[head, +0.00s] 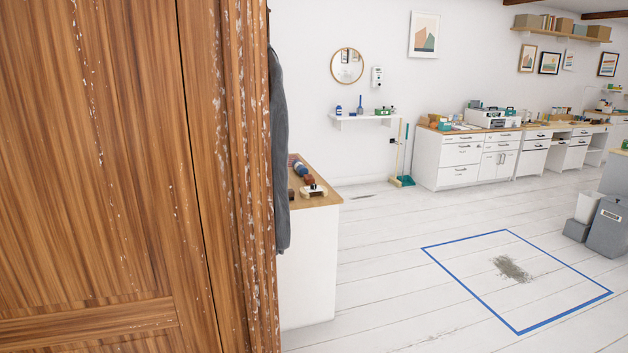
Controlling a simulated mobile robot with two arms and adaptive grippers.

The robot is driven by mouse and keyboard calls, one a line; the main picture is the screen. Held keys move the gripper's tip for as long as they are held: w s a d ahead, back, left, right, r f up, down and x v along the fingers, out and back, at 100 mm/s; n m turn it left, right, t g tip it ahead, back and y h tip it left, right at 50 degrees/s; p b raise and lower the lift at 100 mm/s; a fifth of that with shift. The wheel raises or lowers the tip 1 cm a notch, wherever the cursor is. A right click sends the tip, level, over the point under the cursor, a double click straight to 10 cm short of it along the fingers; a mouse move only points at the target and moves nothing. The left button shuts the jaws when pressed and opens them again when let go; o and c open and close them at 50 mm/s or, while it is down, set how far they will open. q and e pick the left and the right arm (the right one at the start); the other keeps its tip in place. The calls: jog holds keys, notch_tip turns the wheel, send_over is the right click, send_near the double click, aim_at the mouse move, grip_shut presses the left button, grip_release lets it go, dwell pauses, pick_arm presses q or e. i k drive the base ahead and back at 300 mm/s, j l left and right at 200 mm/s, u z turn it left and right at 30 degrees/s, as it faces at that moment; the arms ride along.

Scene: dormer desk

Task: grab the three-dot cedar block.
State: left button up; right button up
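No cedar block with three dots can be made out in the head view. Small items lie on the wood-topped white cabinet (308,262) behind the wardrobe, among them a dark red and blue object (300,170) and a small pale and dark item (313,191); they are too small to identify. The far counter (468,160) also holds many small things that I cannot tell apart. Neither of my grippers is in view.
A large wooden wardrobe (100,150) fills the left side close by, with a grey cloth (279,150) hanging at its edge. A blue taped square (471,241) surrounds a grey stain on the floor. Grey bins (609,228) stand at right. The middle floor is clear.

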aim_at(309, 179)
jog(key=i+l, duration=0.4)
jog(key=l, duration=0.2)
jog(key=i+l+z, duration=0.1)
jog(key=i+l, duration=0.3)
jog(key=l, duration=0.2)
jog(key=i+l+z, duration=0.1)
jog(key=i+l, duration=0.35)
jog(key=l, duration=0.15)
